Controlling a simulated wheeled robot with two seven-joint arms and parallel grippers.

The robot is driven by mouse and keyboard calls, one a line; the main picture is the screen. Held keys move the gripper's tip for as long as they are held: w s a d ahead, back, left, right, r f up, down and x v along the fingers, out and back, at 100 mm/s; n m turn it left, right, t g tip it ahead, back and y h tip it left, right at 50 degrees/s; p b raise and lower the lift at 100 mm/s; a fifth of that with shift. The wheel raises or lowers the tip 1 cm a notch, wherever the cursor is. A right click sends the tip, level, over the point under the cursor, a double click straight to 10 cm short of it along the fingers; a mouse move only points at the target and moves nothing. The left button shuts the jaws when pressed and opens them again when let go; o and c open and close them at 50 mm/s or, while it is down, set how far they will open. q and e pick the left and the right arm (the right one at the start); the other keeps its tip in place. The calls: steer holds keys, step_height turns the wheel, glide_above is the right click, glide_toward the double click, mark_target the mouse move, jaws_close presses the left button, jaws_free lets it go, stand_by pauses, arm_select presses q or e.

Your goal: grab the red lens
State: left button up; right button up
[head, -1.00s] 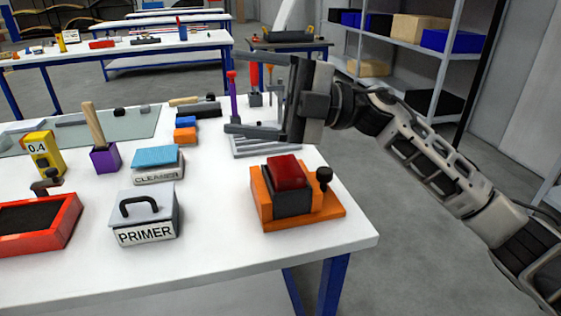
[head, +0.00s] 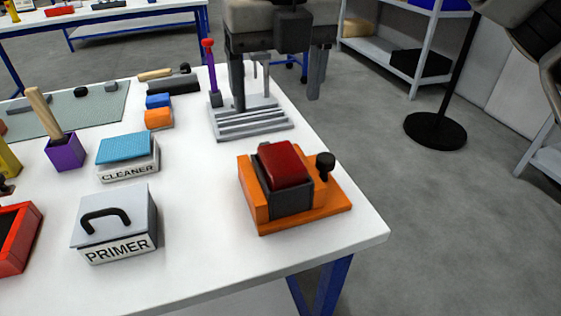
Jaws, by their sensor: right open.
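The red lens (head: 284,165) sits in a dark block on an orange fixture (head: 258,208) near the right end of the white table. My right gripper (head: 276,103) is open and empty, with its two fingers pointing down. It appears at the top of the view, beyond the red lens, around the grey slotted rack and the table's right edge. It does not touch the lens. My left gripper is out of view.
A grey slotted rack (head: 252,121) stands behind the fixture, with a purple-handled tool (head: 211,70) beside it. A PRIMER box (head: 115,222) and a CLEANER box (head: 128,158) stand to the left. The table (head: 205,240) is clear between them and the fixture.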

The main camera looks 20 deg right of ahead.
glide_above(281, 156)
steer(key=f, duration=0.5)
steer(key=shift+s+a+f, duration=0.1)
steer(key=shift+s+a, duration=0.1)
steer(key=shift+a, duration=0.2)
steer(key=shift+d+f, duration=0.2)
steer(key=shift+f, duration=1.15)
steer(key=shift+d+f, duration=0.2)
steer(key=shift+f, duration=1.15)
steer(key=c, duration=1.2)
